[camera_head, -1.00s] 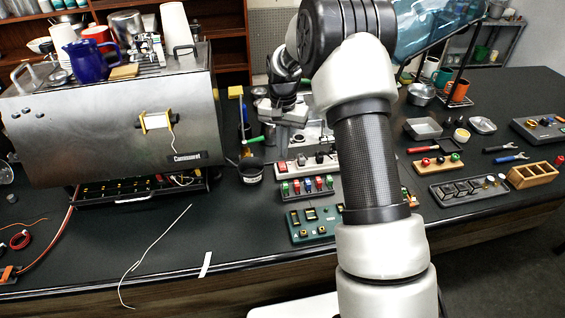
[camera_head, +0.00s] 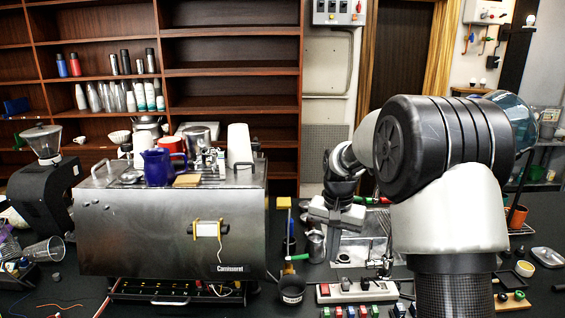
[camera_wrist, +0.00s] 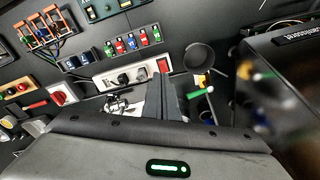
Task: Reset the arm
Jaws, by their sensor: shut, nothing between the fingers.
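My gripper (camera_head: 334,240) hangs over the black workbench, right of the steel brewer (camera_head: 185,240) and near a power strip. Its fingers (camera_wrist: 167,95) are together in the wrist view, with nothing held. My arm is bent, its big dark elbow joint high at the right of the head view. The brewer stands closed-sided on the bench, with a small white roll on its front. A blue pitcher (camera_head: 159,167) and a white cup stack (camera_head: 239,146) stand on top of it.
A black cup (camera_head: 291,290) stands between the brewer and the power strip (camera_head: 357,291). A green-handled tool (camera_wrist: 201,92) lies close to my fingers. Red, green and blue switches (camera_wrist: 133,41) lie beyond the strip. A grinder (camera_head: 45,175) stands far left. Shelves line the back wall.

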